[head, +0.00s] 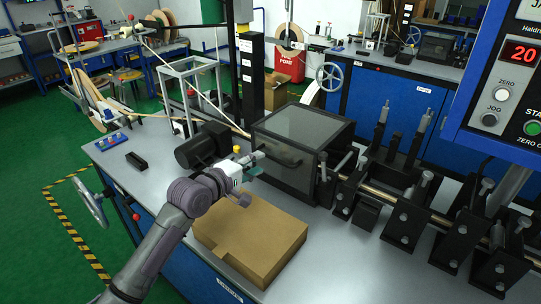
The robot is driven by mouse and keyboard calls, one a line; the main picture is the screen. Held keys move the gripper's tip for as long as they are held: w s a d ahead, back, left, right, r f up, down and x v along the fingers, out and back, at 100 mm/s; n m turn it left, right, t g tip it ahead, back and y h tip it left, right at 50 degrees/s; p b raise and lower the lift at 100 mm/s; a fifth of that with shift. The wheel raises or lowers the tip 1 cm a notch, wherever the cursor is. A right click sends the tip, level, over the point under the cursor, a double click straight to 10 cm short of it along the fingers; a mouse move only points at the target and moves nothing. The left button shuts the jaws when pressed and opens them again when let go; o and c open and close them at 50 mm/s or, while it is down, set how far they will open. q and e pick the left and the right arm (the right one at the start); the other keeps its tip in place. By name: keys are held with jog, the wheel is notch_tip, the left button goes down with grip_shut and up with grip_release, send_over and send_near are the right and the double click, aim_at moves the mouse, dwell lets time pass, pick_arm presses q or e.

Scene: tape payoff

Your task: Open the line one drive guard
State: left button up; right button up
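The drive guard (304,128) is a dark box with a smoky see-through top and a black frame, on the grey bench in the middle of the head view. It looks closed. A dark handle (283,158) runs along its front face. My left gripper (257,161) is at the left end of this handle, close to the guard's front left corner. Its fingers are small and partly hidden, so I cannot tell whether they touch the handle or how far apart they are. My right gripper is not in view.
A cardboard box (250,238) lies on the bench below my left gripper. A black motor (204,146) stands left of the guard. Black roller stands (409,215) and a shaft fill the right side. A control panel (505,85) hangs at upper right.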

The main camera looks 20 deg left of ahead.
aim_at(270, 157)
pick_arm(q)
jog(key=x, duration=0.6)
jog(key=shift+w, duration=0.2)
jog(key=shift+w+d+f, duration=0.1)
jog(key=shift+w+d, duration=0.05)
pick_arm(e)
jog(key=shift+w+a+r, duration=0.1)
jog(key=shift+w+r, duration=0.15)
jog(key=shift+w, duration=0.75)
pick_arm(q)
grip_shut()
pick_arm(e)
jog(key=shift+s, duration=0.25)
